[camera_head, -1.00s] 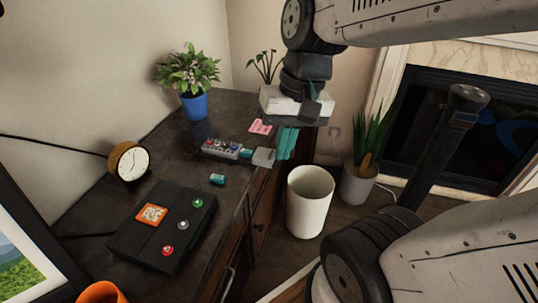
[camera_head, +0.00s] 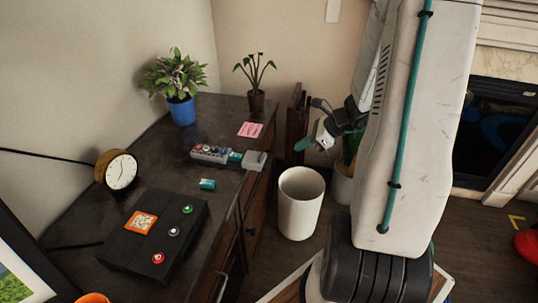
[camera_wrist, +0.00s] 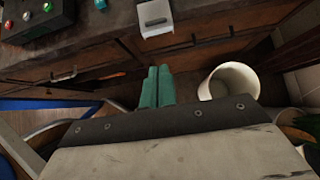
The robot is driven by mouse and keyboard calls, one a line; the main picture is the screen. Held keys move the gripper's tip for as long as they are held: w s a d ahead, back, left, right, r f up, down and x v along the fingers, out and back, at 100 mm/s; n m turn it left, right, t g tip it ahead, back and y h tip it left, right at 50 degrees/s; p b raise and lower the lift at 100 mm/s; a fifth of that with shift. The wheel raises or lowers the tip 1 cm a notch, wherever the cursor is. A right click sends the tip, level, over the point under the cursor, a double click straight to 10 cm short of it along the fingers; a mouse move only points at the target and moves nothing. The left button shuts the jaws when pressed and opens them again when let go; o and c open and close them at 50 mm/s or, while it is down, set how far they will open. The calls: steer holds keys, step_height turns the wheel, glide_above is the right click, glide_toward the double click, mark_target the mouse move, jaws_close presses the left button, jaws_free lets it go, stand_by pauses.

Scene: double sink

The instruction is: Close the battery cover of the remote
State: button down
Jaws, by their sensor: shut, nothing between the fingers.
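The remote (camera_head: 210,153) lies on the dark dresser top, grey with coloured buttons. Its grey battery cover (camera_head: 254,160) sticks out at the right end, near the dresser's edge, and stands apart from the body. A teal battery (camera_head: 235,156) shows between the body and the cover. The cover also shows at the top of the wrist view (camera_wrist: 157,20). My gripper (camera_head: 304,144) is to the right of the cover, off the dresser's edge, with its teal fingers pointing left. The fingers are shut and empty in the wrist view (camera_wrist: 157,88).
A second teal battery (camera_head: 207,184) lies loose in front of the remote. A black button box (camera_head: 155,235), a clock (camera_head: 117,172), a pink note (camera_head: 250,129) and potted plants stand on the dresser. A white bin (camera_head: 300,203) stands on the floor below my gripper.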

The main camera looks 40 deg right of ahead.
mark_target(262, 159)
steer(key=x, duration=0.3)
steer(key=w+r+x, duration=0.1)
steer(key=x, duration=0.3)
steer(key=a+x, duration=0.1)
steer(key=x, duration=0.3)
steer(key=shift+w+a+r, duration=0.15)
steer(key=shift+w+r, duration=0.05)
steer(key=shift+w, duration=0.05)
steer(key=shift+w+a, duration=0.3)
steer(key=shift+w, duration=0.1)
